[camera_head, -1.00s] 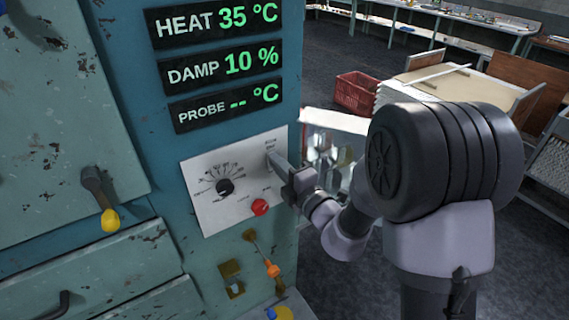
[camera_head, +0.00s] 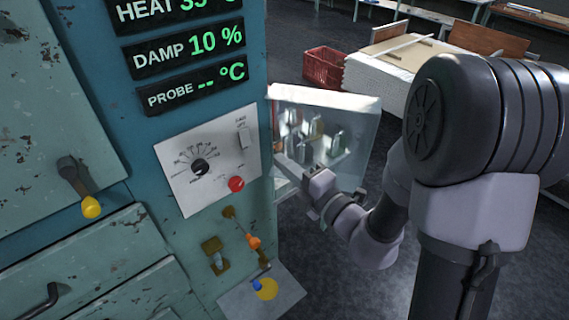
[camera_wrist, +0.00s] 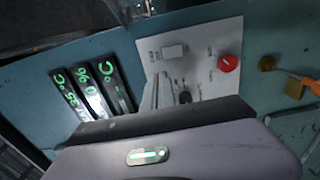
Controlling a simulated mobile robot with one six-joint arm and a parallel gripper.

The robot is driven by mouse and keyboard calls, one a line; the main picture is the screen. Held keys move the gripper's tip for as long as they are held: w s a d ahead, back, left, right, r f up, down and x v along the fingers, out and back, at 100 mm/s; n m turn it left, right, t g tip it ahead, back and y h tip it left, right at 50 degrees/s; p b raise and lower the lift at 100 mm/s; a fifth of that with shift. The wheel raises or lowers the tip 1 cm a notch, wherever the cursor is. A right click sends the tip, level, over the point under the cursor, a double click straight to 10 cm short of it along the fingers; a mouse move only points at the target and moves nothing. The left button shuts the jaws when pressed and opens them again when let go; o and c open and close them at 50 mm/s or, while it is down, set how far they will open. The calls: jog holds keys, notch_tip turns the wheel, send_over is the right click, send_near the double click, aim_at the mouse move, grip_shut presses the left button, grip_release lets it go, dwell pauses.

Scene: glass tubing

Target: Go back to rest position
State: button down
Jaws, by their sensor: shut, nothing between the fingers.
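My gripper (camera_head: 283,157) is shut and empty. In the head view it is to the right of the control panel, apart from it, with the glass-fronted case behind it. The wrist view also shows my gripper (camera_wrist: 158,92), its fingers in front of the panel. The white control panel (camera_head: 190,195) carries a black dial (camera_head: 199,167), a red button (camera_head: 236,184) and a light switch (camera_head: 243,138) at its upper right. In the wrist view the switch (camera_wrist: 173,51) and the red button (camera_wrist: 228,62) are clear, while my fingers partly cover the dial.
Displays (camera_head: 188,52) read DAMP 10 % and PROBE --; HEAT is partly cut off. An orange-handled lever (camera_head: 253,241) and a brass latch (camera_head: 215,252) sit below the panel. A red crate (camera_head: 324,67) stands on the floor behind. Dark floor is open at right.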

jog(key=shift+s, duration=0.1)
jog(key=s+a+n+g+y+b, duration=0.55)
jog(key=s+a+n+g, duration=0.6)
jog(key=n, duration=0.55)
jog(key=s+d+f+n+g+h+b, duration=0.1)
jog(key=s+f+n+h+b, duration=0.1)
jog(key=s+n, duration=0.25)
jog(key=s+d+f+n+h+b, duration=0.1)
jog(key=s+f+n+h, duration=0.15)
jog(key=s+n, duration=0.2)
jog(key=s+d+f+n+h+b, duration=0.3)
jog(key=d+f+n, duration=0.15)
jog(key=n, duration=0.25)
jog(key=d+n+t+h+b, duration=0.1)
jog(key=d+n+t+h, duration=0.2)
jog(key=d+n+h, duration=0.3)
jog(key=d+n, duration=0.4)
jog(key=shift+w+d+f+b, duration=0.15)
jog(key=shift+w+d+b, duration=0.1)
jog(key=shift+d+b, duration=0.15)
